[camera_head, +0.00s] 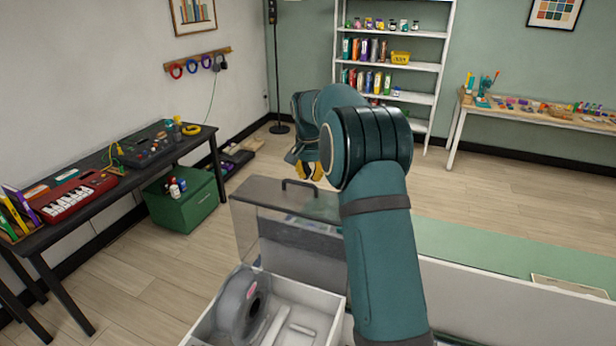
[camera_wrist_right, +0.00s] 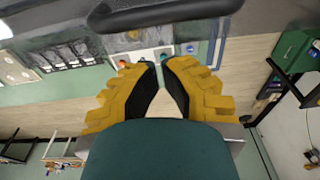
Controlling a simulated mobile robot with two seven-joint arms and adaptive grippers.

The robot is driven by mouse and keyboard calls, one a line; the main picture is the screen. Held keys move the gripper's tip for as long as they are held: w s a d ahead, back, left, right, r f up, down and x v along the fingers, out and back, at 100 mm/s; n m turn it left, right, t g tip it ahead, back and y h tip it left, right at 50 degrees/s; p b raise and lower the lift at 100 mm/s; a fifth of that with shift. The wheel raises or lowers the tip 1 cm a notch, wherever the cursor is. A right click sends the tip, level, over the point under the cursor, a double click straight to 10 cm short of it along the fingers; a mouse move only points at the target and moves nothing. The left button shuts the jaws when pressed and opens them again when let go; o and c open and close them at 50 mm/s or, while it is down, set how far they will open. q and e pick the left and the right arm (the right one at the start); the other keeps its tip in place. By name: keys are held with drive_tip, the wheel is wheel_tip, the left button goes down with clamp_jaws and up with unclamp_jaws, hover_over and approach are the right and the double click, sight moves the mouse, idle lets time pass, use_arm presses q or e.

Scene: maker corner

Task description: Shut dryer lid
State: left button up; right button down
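The dryer's smoky see-through lid (camera_head: 262,190) is in the middle of the head view, with a dark bar handle (camera_head: 298,184) on its top edge. I cannot tell how far the lid stands open. My right gripper (camera_head: 310,178) has yellow fingers and hangs just beyond the handle, apart from it as far as I can see. In the right wrist view the fingertips (camera_wrist_right: 159,63) are nearly together with nothing between them. A curved dark handle (camera_wrist_right: 215,42) shows beyond them there. My left gripper is not in view.
A white open box (camera_head: 330,305) with a grey spool (camera_head: 240,305) stands nearest me. A green mat (camera_head: 500,255) lies to the right. A black table (camera_head: 115,185) with a red keyboard (camera_head: 75,197) and a green bin (camera_head: 185,207) stand left.

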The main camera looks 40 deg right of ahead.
drive_tip(key=shift+s+a+r, duration=0.15)
drive_tip(key=shift+s+a, duration=0.2)
drive_tip(key=shift+a, duration=0.25)
drive_tip(key=shift+s+a+r, duration=0.15)
drive_tip(key=shift+s+a, duration=0.15)
drive_tip(key=shift+a, duration=0.25)
drive_tip(key=shift+a, duration=0.1)
